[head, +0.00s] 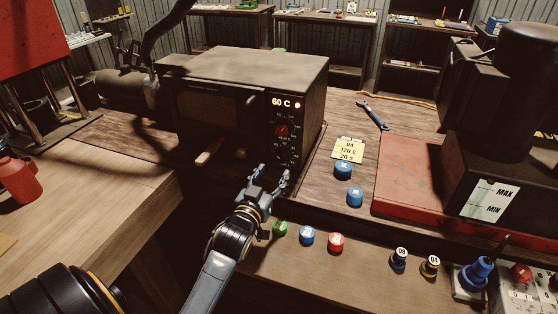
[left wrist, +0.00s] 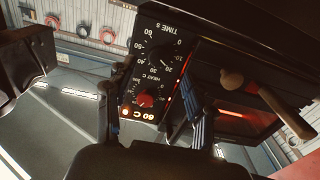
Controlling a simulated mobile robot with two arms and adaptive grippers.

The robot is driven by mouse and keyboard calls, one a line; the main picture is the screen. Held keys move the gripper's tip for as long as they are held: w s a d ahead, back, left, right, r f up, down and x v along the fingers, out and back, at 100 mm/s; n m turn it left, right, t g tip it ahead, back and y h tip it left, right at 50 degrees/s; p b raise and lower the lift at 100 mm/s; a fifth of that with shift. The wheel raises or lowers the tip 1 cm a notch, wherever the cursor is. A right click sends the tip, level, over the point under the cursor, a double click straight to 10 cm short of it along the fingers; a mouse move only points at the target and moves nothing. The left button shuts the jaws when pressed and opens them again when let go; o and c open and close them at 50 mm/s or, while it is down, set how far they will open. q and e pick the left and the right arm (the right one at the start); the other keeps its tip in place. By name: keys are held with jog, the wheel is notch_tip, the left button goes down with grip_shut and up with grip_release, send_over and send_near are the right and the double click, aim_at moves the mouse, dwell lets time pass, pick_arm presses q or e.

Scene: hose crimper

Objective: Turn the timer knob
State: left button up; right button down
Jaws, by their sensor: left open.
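A dark box-shaped oven (head: 245,65) stands on the bench. Its panel has a lit "60 C" display, a red heat knob (head: 281,130) and, below it, the dark timer knob (head: 281,154). In the left wrist view the panel is upside down: the black timer knob (left wrist: 157,58) sits in the "TIME S" dial, with the red heat knob (left wrist: 146,100) below it. My left gripper (head: 271,174) is open in front of the lower panel, and its fingers (left wrist: 155,82) stand apart on either side of the panel in the wrist view. No contact with the timer knob is visible.
A yellow note (head: 348,150) reading "04 120 C 20 S" lies right of the oven, near blue caps (head: 343,169). Several coloured buttons line the front ledge (head: 336,242). A wooden handle (left wrist: 232,80) sticks out from the oven front. A red-based machine (head: 410,185) stands at right.

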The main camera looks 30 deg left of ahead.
aim_at(281, 160)
pick_arm(q)
jog(key=x, duration=0.4)
jog(key=shift+w+p, duration=0.15)
jog(key=shift+p, duration=0.15)
jog(key=shift+w, duration=0.3)
jog(key=shift+w+a, duration=0.15)
jog(key=shift+w, duration=0.15)
jog(key=shift+c, duration=0.8)
grip_shut()
pick_arm(e)
jog(key=shift+w+a+r, duration=0.25)
jog(key=shift+w, duration=0.25)
jog(key=shift+w+a+r, duration=0.2)
jog(key=shift+w+r, duration=0.05)
jog(key=shift+w, duration=0.2)
